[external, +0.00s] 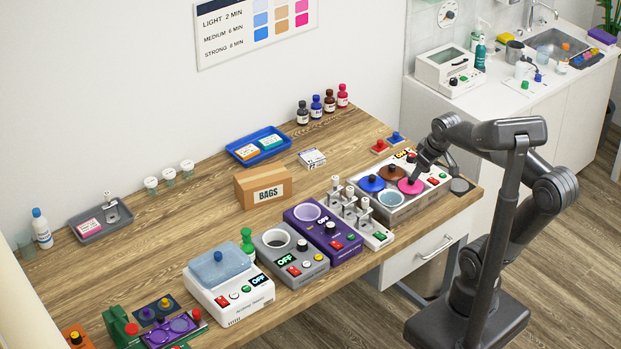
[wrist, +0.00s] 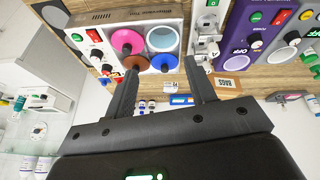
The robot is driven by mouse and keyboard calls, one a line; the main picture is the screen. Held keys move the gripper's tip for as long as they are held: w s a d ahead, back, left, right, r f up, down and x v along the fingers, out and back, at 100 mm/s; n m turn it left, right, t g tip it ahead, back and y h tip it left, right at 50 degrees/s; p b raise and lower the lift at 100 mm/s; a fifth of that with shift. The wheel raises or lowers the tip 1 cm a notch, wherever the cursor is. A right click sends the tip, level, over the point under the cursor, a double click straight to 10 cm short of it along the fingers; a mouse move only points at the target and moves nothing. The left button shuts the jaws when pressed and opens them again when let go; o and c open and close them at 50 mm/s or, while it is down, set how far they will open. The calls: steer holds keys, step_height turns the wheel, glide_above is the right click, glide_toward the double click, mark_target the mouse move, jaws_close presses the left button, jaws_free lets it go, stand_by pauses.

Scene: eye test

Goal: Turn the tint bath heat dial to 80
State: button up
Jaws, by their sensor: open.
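The tint bath (external: 391,216) is a pale grey unit at the right end of the wooden table, with blue, brown and pink lids and one uncovered well. Its side panel shows in the wrist view (wrist: 92,22), with red and green switches. A small dark knob (wrist: 97,54), which looks like the heat dial, is on this panel near a dark display (wrist: 106,69). Its setting is too small to read. My gripper (wrist: 160,67) is open and empty above the bath, with the dial left of both fingers. In the external view, my gripper (external: 417,170) partly hides the panel.
Red and blue stamp-like pieces (external: 379,146) lie near the back edge.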

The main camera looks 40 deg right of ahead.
steer(key=w+d+r+n+g, duration=0.1)
steer(key=w+d+n+g, duration=0.2)
steer(key=w, duration=0.4)
steer(key=n+g, duration=0.2)
steer(key=n, duration=0.4)
glide_toward(412, 155)
steer(key=shift+y, duration=0.3)
steer(key=f, duration=0.9)
steer(key=shift+d, duration=0.2)
steer(key=shift+c, duration=0.3)
steer(key=shift+r, duration=0.1)
steer(key=c, duration=0.9)
